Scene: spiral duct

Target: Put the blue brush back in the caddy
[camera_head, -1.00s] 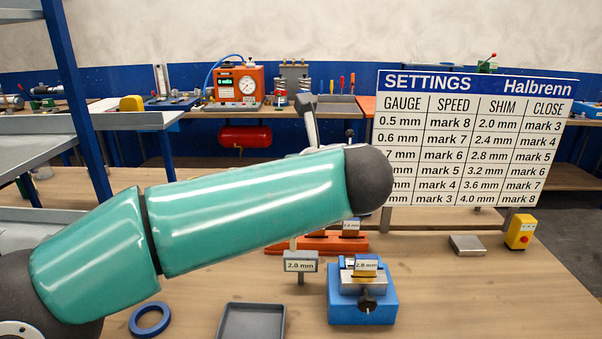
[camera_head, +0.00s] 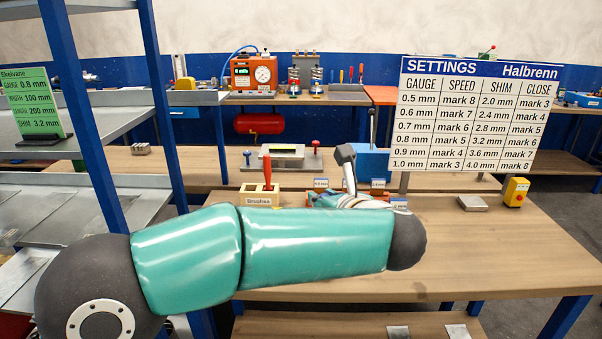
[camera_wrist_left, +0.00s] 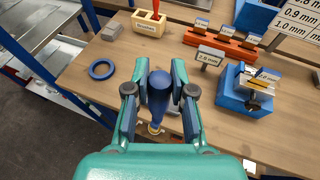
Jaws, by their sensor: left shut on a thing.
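The blue brush (camera_wrist_left: 158,92) is held handle up between the fingers of my left gripper (camera_wrist_left: 159,72) in the left wrist view. A brass-coloured part shows at its lower end; its bristles are hard to make out. The gripper is shut on the handle. The caddy, a cream block labelled "Brushes" (camera_head: 262,200), stands on the bench behind my left forearm in the head view. A red brush (camera_head: 267,172) stands in it. It also shows at the top of the left wrist view (camera_wrist_left: 147,27), ahead of and apart from the gripper. My forearm hides the brush in the head view.
A blue ring (camera_wrist_left: 102,69) lies on the bench left of the brush. A blue vise-like fixture (camera_wrist_left: 240,92), a small size sign (camera_wrist_left: 211,56) and an orange rack (camera_wrist_left: 222,42) stand to the right.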

